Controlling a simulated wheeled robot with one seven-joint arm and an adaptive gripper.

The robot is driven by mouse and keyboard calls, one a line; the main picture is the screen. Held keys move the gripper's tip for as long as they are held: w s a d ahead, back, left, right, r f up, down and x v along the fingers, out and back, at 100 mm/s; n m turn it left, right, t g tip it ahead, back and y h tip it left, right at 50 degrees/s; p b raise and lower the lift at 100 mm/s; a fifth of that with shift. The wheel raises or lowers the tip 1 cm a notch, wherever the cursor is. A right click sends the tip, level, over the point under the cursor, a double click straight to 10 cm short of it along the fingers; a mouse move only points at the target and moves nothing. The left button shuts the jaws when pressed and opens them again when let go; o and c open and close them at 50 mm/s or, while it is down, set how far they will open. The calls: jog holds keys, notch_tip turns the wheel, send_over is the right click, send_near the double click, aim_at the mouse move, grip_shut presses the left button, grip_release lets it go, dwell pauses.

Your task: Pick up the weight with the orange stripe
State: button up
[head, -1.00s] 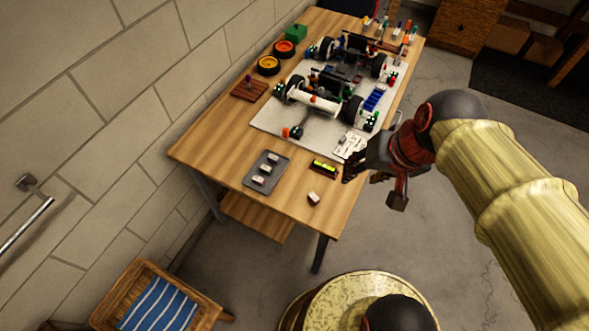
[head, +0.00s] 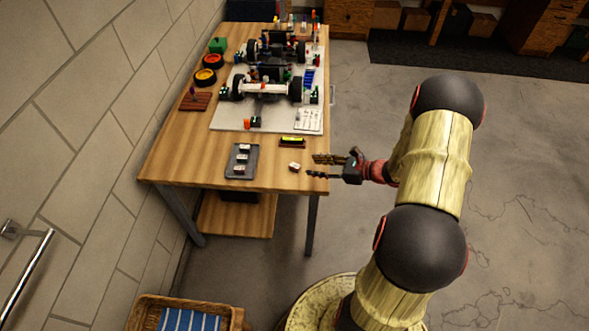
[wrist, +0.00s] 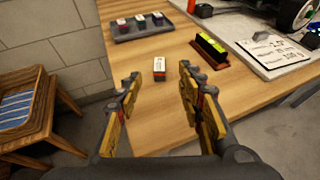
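A small white block-shaped weight (head: 294,166) lies loose on the table near its front right edge. In the wrist view this weight (wrist: 160,71) lies ahead of and between the two fingers, with a reddish-orange mark; the exact stripe colour is hard to tell. My gripper (head: 312,166) is open and empty, just right of the weight at the table edge, fingers pointing left towards it. In the wrist view the fingers of my gripper (wrist: 158,82) are spread wide and do not touch the weight. Several similar white weights (wrist: 140,21) sit in a grey tray (wrist: 146,37).
The wooden table (head: 185,160) also holds a yellow level (head: 292,140) on a dark red base, a paper sheet (head: 309,119) and a racecar chassis (head: 265,88). The tray lies left of the loose weight. A wooden stool (wrist: 35,105) stands by the wall. Table around the weight is clear.

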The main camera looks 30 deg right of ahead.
aim_at(296, 166)
jog(key=shift+w+d+f+m, duration=0.1)
jog(key=shift+d+f+m, duration=0.05)
jog(key=shift+f+m, duration=0.2)
jog(key=shift+w+f, duration=0.25)
jog(key=shift+w, duration=0.05)
jog(key=b+x, duration=0.1)
jog(key=x, duration=0.1)
jog(key=b+x, duration=0.1)
jog(key=x, duration=0.1)
jog(key=b+x, duration=0.1)
jog(key=x, duration=0.1)
jog(key=shift+s+a, duration=0.15)
jog(key=shift+a, duration=0.35)
jog(key=shift+w+a, duration=0.1)
jog(key=shift+w, duration=0.15)
jog(key=shift+c, duration=1.2)
grip_shut()
